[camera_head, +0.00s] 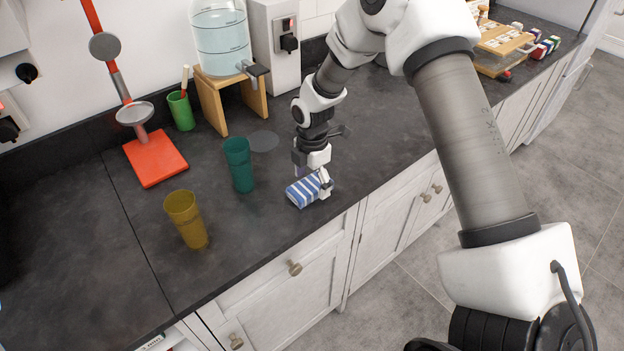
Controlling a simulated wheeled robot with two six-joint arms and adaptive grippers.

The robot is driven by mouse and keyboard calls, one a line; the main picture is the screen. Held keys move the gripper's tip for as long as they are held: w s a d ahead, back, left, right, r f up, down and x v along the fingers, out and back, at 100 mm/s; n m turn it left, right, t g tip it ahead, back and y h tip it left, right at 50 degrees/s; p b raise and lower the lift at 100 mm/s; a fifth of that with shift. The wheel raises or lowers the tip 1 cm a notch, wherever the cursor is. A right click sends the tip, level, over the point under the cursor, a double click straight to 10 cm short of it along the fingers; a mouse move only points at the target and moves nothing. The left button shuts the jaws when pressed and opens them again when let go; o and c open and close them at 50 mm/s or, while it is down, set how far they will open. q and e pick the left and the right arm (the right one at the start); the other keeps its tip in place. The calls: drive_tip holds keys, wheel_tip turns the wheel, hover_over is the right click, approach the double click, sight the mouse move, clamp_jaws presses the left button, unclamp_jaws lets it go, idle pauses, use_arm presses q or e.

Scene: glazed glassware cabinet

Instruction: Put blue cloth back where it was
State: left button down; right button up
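The blue cloth (302,192) is a folded, blue-and-white striped cloth on the dark counter near its front edge. My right gripper (313,183) points down at the cloth from above. One finger shows at the cloth's right end and the other is partly hidden behind it. The fingers are at or touching the cloth, but I cannot tell whether they are closed on it. My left gripper is not in view.
A teal cup (239,165) and an amber cup (186,220) stand left of the cloth. Behind are a red stand (155,158), a green cup (181,111) and a water dispenser on a wooden stand (212,105). Open counter lies right of my gripper.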

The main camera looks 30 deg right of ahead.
sight(312, 183)
drive_tip(key=shift+r, duration=0.1)
drive_tip(key=shift+w+r, duration=0.1)
drive_tip(key=shift+r, duration=0.3)
wheel_tip(312, 183, up, 11)
drive_tip(key=b, duration=0.2)
